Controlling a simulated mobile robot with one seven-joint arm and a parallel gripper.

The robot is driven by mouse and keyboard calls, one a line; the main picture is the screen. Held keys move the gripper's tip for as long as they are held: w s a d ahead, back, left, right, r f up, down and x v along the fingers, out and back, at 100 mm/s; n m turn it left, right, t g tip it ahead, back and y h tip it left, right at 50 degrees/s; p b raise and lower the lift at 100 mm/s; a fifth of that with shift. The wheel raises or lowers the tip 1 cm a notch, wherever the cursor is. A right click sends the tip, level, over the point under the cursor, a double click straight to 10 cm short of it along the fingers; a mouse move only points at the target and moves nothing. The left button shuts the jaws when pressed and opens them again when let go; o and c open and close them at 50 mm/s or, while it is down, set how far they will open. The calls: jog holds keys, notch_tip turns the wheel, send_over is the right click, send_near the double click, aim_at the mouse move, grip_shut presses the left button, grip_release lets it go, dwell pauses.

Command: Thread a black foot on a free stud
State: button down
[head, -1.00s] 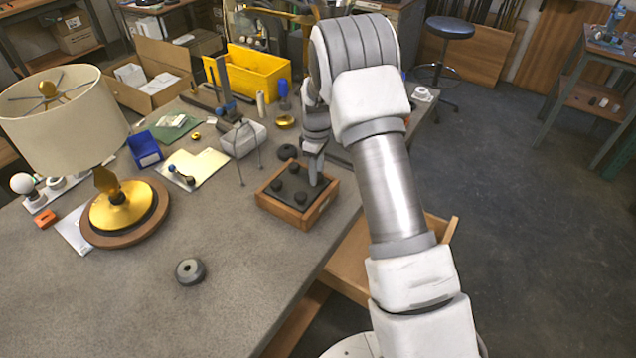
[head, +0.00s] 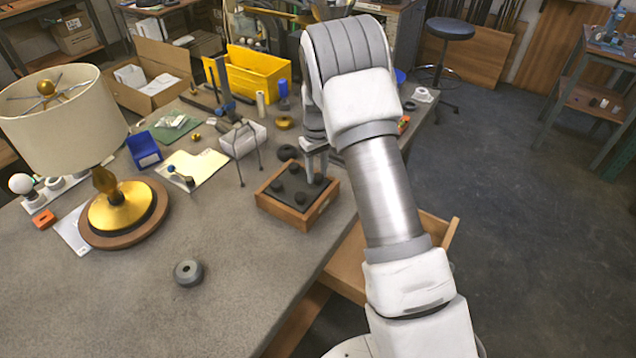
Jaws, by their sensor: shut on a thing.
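Several small round black feet stand on the dark top of a wooden tray (head: 268,206); one black foot (head: 300,198) is at its front corner and another (head: 277,186) at its left. My gripper (head: 317,172) points down over the tray's back right corner, shut on a black foot (head: 319,179) there. Whether that foot is clear of the tray top is too small to tell. A pale block on thin metal legs (head: 240,165) stands behind and left of the tray. I cannot make out a free stud.
A lamp with a gold base (head: 118,208) and cream shade stands at left. A dark grey ring (head: 188,273) lies on the open front of the bench. A blue bin (head: 144,150), a yellow bin (head: 262,75) and a dark round piece (head: 287,152) are farther back. An open drawer is at right.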

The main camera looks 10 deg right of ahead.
jog(key=shift+s+f, duration=0.25)
jog(key=shift+f, duration=0.1)
jog(key=m, duration=0.5)
jog(key=shift+m, duration=0.9)
jog(key=m+p, duration=0.1)
jog(key=m, duration=0.3)
jog(key=shift+d, duration=0.1)
jog(key=shift+f+m, duration=0.1)
jog(key=shift+m, duration=1.3)
jog(key=m+p, duration=0.1)
jog(key=m, duration=0.2)
jog(key=shift+s, duration=0.1)
jog(key=m, duration=0.4)
jog(key=shift+p, duration=0.35)
